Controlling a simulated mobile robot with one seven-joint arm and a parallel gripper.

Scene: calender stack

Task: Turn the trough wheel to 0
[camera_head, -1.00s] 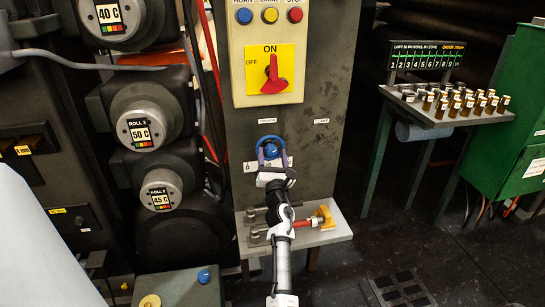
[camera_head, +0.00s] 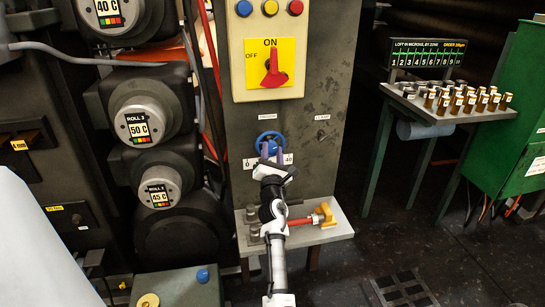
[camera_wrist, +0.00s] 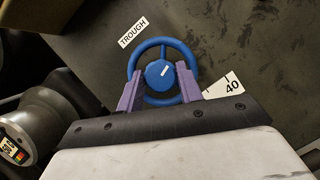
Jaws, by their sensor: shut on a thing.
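The trough wheel is a small blue handwheel (camera_head: 269,136) on the dark panel, below the switch box. In the wrist view the wheel (camera_wrist: 163,45) shows its round rim and a blue hub with a short white mark, tilted. A TROUGH label (camera_wrist: 133,33) sits at its upper left. My gripper (camera_head: 270,151) reaches it from below. Its purple fingers stand on either side of the hub, shut on the wheel. A scale plate (camera_wrist: 226,86) behind the wheel shows 40 on its right; 0 shows on its left in the head view. The fingers hide part of the lower rim.
A switch box (camera_head: 241,75) with a red ON/OFF handle (camera_head: 273,70) is above. Rolls (camera_head: 140,123) stand at left. A sample table (camera_head: 436,123) and green cabinet (camera_head: 515,125) are at right.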

